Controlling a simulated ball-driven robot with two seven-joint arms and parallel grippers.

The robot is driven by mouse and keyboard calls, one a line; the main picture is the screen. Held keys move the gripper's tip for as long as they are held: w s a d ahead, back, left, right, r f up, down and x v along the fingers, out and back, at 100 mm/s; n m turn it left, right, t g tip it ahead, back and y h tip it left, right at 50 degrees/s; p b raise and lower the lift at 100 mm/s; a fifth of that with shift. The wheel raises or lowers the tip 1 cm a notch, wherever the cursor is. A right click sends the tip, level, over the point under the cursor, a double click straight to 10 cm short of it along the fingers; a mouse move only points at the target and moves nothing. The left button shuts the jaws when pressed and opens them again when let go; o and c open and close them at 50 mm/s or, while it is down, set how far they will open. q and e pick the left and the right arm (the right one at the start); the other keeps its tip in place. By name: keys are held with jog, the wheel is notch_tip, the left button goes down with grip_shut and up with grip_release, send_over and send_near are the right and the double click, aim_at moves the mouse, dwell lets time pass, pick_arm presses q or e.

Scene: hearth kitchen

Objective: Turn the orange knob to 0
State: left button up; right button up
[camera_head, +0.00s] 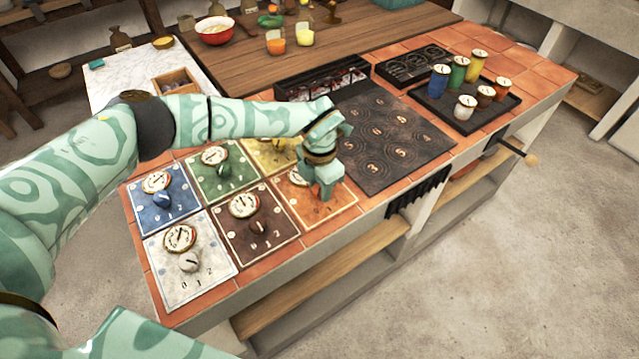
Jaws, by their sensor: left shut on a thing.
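The orange panel (305,212) lies on the tiled counter, at the right end of the front row of panels. Its knob is hidden under my left gripper (325,192), which points down at the panel. The gripper is shut on the orange knob, as far as its place shows. The knob's pointer and most of the panel's numbers are covered, so its setting cannot be read. My left arm reaches in from the left across the panels. My right gripper is out of view.
Brown (256,247), white (207,277), blue (146,212), green (235,186) and yellow (262,155) panels surround it. A dark hob plate (385,165) lies to the right, with a tray of coloured canisters (436,112) beyond. The floor at right is clear.

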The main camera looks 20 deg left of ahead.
pick_arm(q)
jog(key=shift+m, duration=0.3)
jog(key=o, duration=1)
jog(key=shift+c, duration=0.2)
jog(key=shift+r, duration=0.15)
notch_tip(320, 180, up, 16)
jog(key=p, duration=0.3)
jog(key=shift+p, duration=0.3)
